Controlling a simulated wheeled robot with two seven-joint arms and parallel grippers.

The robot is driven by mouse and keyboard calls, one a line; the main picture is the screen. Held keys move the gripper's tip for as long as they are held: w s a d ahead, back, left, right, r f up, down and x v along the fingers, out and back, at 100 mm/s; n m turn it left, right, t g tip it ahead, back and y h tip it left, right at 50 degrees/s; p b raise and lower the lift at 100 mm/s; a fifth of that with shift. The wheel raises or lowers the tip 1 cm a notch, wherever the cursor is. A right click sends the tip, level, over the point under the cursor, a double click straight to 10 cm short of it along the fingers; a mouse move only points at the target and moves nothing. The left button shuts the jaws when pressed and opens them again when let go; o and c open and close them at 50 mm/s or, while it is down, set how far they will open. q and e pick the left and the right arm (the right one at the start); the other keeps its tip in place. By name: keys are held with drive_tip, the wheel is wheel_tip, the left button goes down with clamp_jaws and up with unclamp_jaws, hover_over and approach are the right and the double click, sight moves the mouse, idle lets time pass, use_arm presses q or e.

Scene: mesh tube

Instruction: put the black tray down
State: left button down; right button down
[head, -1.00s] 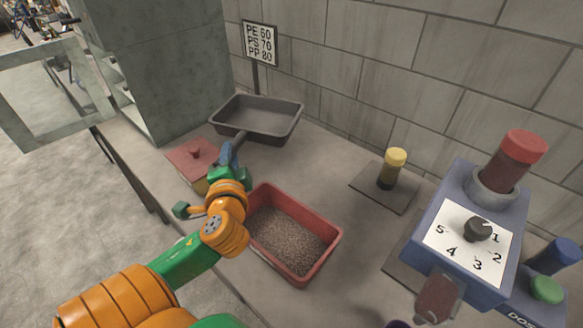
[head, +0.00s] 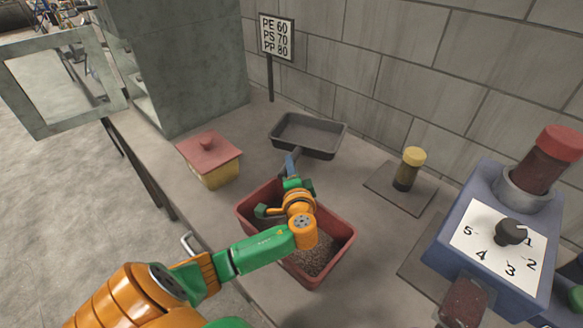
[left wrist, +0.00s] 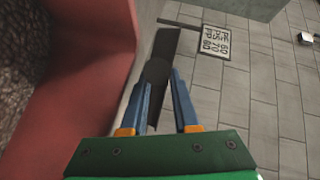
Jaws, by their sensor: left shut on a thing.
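The black tray (head: 327,152) is a shallow dark pan with a handle, in the upper middle of the head view, near the back wall. My left gripper (head: 291,166) is shut on its handle, at the tray's near left side. In the left wrist view the blue fingers (left wrist: 160,95) close around the dark handle (left wrist: 158,71), and the tray shows edge-on beyond it (left wrist: 166,42). The tray looks about level. I cannot tell whether its underside touches the worktop. My right gripper is not in view.
A red bin of granules (head: 343,246) lies under my left forearm. A red-lidded yellow box (head: 211,160) stands left, a yellow-capped jar (head: 408,168) on a plate right. A blue dosing machine (head: 505,235) fills the right. A sign (head: 276,38) stands behind.

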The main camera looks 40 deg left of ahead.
use_arm(q)
drive_tip(key=shift+f+b, duration=0.5)
drive_tip(key=shift+f, duration=0.15)
drive_tip(key=c, duration=0.9)
unclamp_jaws()
drive_tip(key=shift+s+d, duration=0.1)
drive_tip(key=shift+c, duration=0.2)
drive_tip(key=r+v, duration=0.1)
drive_tip(key=v, duration=1.1)
drive_tip(key=shift+r, duration=0.2)
